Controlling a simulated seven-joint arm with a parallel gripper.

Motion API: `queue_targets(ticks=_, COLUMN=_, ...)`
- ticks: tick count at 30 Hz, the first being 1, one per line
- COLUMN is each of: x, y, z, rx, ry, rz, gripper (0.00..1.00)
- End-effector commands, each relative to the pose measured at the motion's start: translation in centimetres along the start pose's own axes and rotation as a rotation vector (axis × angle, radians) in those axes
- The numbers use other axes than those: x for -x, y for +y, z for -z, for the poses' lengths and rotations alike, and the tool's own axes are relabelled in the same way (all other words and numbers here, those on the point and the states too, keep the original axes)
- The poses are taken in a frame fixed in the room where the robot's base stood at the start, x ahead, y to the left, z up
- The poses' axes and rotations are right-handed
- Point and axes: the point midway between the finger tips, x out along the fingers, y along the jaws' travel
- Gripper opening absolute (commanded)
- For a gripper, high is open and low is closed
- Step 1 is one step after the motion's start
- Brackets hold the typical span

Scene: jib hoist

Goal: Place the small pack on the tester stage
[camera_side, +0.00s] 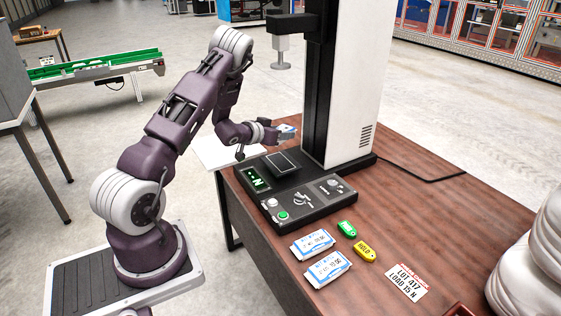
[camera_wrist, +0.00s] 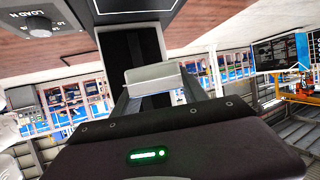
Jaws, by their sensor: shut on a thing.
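My gripper (camera_side: 281,137) is shut on a small white and blue pack (camera_side: 288,128), held in the air above the back of the tester base. In the wrist view the pack (camera_wrist: 152,77) shows as a pale block between the two fingers. The tester stage (camera_side: 283,163) is a dark, light-edged plate on the tester base, below and close to the pack in the side view. It is bare. The exact gap and sideways offset between pack and stage cannot be told.
The tester's column (camera_side: 315,90) stands behind the stage, with a pale press head (camera_side: 282,52) high up. Two larger packs (camera_side: 313,243) (camera_side: 327,268), a green tag (camera_side: 347,228), a yellow HOLD tag (camera_side: 365,250) and a load card (camera_side: 407,282) lie on the wooden table (camera_side: 430,215).

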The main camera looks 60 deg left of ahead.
Motion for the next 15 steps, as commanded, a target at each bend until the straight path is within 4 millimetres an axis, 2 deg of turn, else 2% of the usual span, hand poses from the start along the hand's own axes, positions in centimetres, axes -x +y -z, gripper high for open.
queue_targets(ticks=1, x=-0.5, y=0.0, z=-1.4, rx=0.000, ry=-0.007, rz=-0.002, gripper=0.10)
queue_targets(ticks=3, x=-1.1, y=0.0, z=-3.0, rx=0.000, ry=-0.007, rz=-0.003, gripper=0.10)
queue_targets(ticks=9, x=-2.5, y=0.1, z=-6.4, rx=0.000, ry=-0.005, rz=-0.003, gripper=0.10)
queue_targets(ticks=12, x=-3.2, y=0.1, z=-7.8, rx=-0.001, ry=-0.003, rz=-0.002, gripper=0.10)
queue_targets(ticks=15, x=-3.4, y=0.1, z=-8.3, rx=-0.001, ry=0.000, rz=-0.002, gripper=0.10)
